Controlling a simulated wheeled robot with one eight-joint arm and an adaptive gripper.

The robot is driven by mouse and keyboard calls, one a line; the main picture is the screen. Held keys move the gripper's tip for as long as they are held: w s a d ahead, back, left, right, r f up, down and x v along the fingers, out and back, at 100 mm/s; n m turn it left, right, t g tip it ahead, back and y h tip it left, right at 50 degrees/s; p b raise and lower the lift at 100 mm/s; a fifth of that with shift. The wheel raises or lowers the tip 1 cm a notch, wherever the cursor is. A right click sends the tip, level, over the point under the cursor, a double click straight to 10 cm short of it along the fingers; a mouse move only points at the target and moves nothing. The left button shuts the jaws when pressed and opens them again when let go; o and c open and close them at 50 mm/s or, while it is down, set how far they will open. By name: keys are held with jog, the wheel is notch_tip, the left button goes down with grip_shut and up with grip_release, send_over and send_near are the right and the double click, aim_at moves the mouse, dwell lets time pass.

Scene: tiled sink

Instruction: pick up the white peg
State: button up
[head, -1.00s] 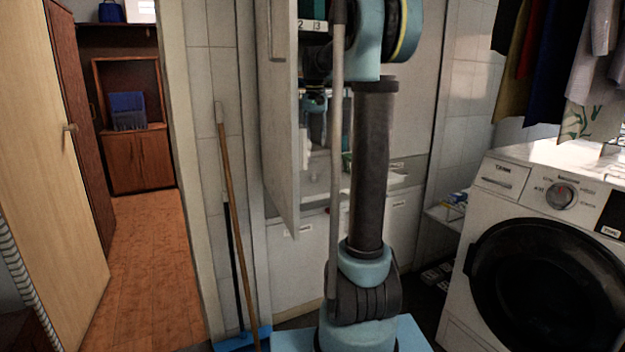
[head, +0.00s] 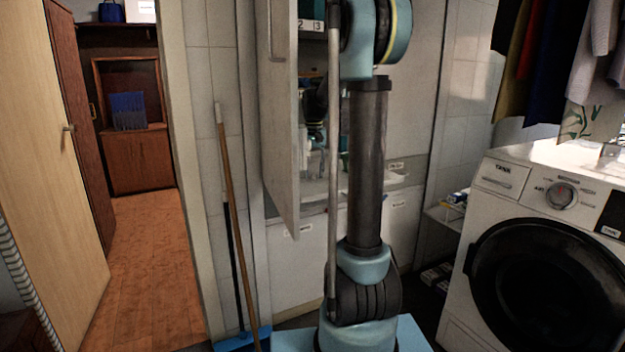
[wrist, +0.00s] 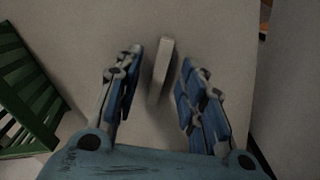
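In the wrist view, the white peg (wrist: 162,68) is a slim pale bar against a pale flat surface (wrist: 215,35). It shows between the two blue-padded fingers of my gripper (wrist: 162,56), with a visible gap on each side. The fingers are open and do not appear to touch it. I cannot tell how far the fingertips are from the surface. In the head view my gripper is small and mostly hidden behind the open cabinet door and my own arm, and I cannot make out the peg there.
A green slatted rack (wrist: 28,95) stands left of my gripper in the wrist view. The open cabinet door (head: 283,120) is close to the left of my arm. A washing machine (head: 545,250) stands right. A broom (head: 232,200) leans on the tiled wall.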

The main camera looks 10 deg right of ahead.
jog(key=shift+f, duration=0.45)
jog(key=c, duration=0.8)
jog(key=shift+o, duration=0.2)
